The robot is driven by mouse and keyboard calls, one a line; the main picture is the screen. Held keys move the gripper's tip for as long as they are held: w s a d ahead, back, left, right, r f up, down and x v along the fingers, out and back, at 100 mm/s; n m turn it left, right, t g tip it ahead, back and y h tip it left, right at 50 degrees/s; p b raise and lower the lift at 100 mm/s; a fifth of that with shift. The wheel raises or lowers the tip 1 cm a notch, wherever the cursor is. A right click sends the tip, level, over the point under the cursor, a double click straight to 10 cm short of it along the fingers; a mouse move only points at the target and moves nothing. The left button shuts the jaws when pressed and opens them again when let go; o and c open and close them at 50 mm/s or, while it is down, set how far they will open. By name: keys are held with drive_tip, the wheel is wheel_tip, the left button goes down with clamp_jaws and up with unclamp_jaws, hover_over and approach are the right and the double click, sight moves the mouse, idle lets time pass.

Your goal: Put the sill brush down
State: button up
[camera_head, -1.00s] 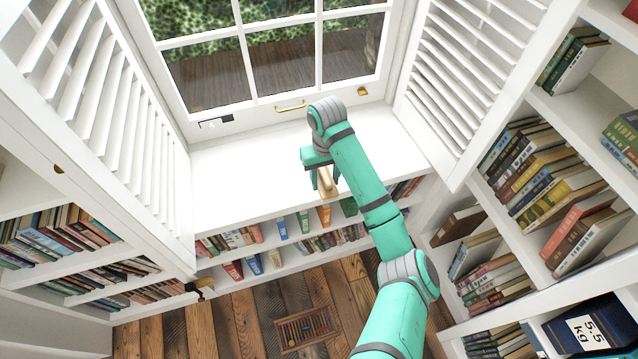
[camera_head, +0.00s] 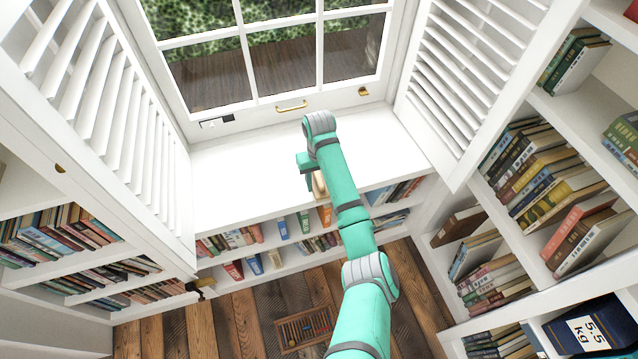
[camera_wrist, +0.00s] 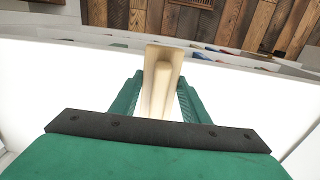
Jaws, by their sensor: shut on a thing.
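The sill brush (camera_head: 319,184) is a pale cream, wood-toned piece, mostly hidden behind my arm in the head view. In the wrist view the sill brush (camera_wrist: 160,75) stands out between my two green fingers. My gripper (camera_head: 308,178) is shut on it, above the front part of the white window sill (camera_head: 240,175). In the wrist view my gripper (camera_wrist: 160,100) has a finger on each side of the brush. I cannot tell whether the brush touches the sill.
The window has a brass handle (camera_head: 291,107) at the back of the sill. Louvred shutters (camera_head: 110,110) stand open on both sides. Bookshelves lie below and to the right. The sill's left half is bare.

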drive_tip(key=shift+f, duration=0.55)
drive_tip(key=shift+f, duration=0.25)
drive_tip(key=o, duration=1)
drive_tip(key=shift+r, duration=0.15)
